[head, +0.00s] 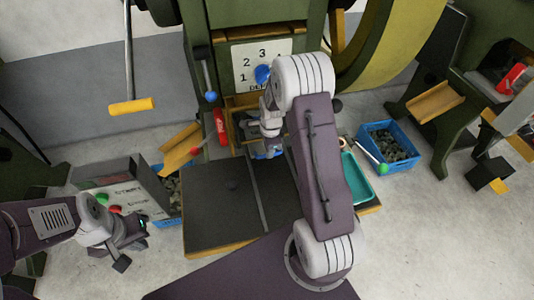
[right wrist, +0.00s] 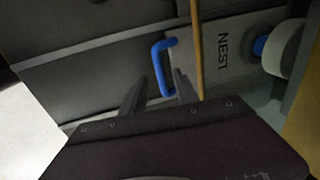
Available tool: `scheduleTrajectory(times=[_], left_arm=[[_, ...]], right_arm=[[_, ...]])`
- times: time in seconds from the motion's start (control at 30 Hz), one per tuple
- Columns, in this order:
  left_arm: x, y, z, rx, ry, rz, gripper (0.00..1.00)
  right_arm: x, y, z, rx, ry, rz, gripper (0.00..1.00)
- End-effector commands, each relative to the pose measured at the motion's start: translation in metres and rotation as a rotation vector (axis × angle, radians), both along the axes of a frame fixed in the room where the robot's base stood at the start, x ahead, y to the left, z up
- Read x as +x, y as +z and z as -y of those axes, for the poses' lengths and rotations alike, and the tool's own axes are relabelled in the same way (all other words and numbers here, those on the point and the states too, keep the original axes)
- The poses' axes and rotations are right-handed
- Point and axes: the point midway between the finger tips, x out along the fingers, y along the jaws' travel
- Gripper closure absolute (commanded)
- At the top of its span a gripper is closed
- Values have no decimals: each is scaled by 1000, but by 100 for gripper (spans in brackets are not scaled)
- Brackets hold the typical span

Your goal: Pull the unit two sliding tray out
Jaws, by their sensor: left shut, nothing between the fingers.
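In the right wrist view a flat grey tray marked NEST (right wrist: 215,58) carries a blue bar handle (right wrist: 158,70). My right gripper (right wrist: 160,92) is open, its two dark fingers on either side of the handle's near end; I cannot tell whether they touch it. In the head view my right arm reaches to the green press (head: 225,25) and largely hides the tray and handle. My left gripper (head: 128,243) is shut and empty at the lower left, near the control box (head: 135,190).
A dark platform (head: 215,215) lies before the press. A blue bin of dark pieces (head: 392,130) and a teal tray (head: 357,180) stand to the right. A yellow-handled lever (head: 131,106) hangs at the left. Another machine stands at the far right.

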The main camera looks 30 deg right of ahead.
Motion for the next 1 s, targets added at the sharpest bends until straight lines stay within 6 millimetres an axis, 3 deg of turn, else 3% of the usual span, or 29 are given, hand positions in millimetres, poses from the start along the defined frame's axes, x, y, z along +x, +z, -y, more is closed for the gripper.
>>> scheduleTrajectory(times=[0.2, 0.53, 0.67, 1.0], left_arm=[[0, -2, 0, 0, 0, 0, 100], [0, -2, 0, 0, 0, 0, 100], [0, -2, 0, 0, 0, 0, 100], [0, -2, 0, 0, 0, 0, 100]], right_arm=[[6, -34, 1, 0, 1, -1, 64], [7, -39, 1, 0, 1, 1, 64], [7, -39, 1, 0, 1, 0, 100], [7, -39, 1, 0, 1, 0, 100]])
